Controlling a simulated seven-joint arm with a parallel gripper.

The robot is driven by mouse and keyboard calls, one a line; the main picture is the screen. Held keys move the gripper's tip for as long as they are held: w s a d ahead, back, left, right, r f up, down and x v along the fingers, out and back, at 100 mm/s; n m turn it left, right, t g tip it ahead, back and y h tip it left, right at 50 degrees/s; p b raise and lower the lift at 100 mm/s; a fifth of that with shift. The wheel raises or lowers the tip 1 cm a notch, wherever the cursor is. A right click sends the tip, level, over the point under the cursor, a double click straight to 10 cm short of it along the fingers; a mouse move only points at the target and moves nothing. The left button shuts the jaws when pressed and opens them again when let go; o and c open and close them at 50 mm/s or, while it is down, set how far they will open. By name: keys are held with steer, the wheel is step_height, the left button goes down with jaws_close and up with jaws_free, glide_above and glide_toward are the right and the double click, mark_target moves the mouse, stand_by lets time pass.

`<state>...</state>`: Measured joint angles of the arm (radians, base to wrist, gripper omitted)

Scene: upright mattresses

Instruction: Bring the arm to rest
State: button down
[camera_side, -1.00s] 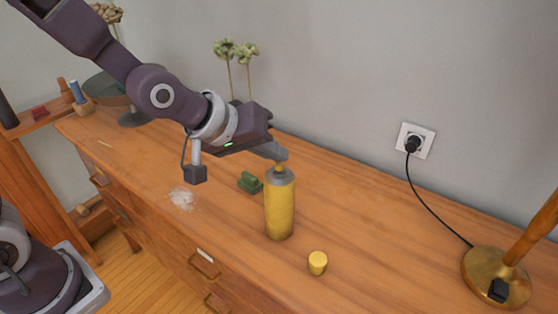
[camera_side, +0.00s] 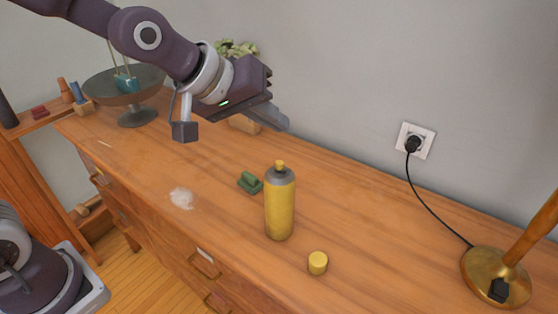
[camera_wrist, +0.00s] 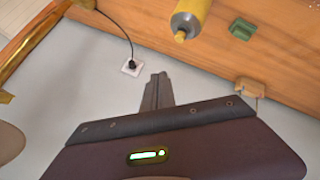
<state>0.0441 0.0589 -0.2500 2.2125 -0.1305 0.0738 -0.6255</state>
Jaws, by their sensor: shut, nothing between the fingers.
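My gripper (camera_side: 283,123) is shut and empty, in the air above the dresser top, up and back from the yellow spray can. Its closed fingers also show in the wrist view (camera_wrist: 158,78), with the wall behind them. The yellow spray can (camera_side: 280,208) stands upright on the wooden dresser (camera_side: 365,225), its nozzle bare. The can's yellow cap (camera_side: 318,263) lies apart in front of it. The can shows in the wrist view (camera_wrist: 190,16) too, apart from my fingers.
A green block-like object (camera_side: 250,182) and a whitish patch (camera_side: 181,198) are on the dresser. A dark bowl on a foot (camera_side: 124,88) stands at the back left. A brass lamp base (camera_side: 497,278) stands at the right, its cord running to a wall socket (camera_side: 415,142).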

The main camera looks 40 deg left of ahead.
stand_by(0.4)
steer(key=s+a+m+g+y, duration=0.1)
steer(key=s+a, duration=0.5)
steer(key=s, duration=0.6)
steer(key=s+a+m+g+y, duration=0.1)
steer(key=s+a+m, duration=0.3)
steer(key=s, duration=0.8)
steer(key=shift+s+a+g+y, duration=0.35)
steer(key=shift+a+g, duration=0.25)
steer(key=shift+a, duration=0.5)
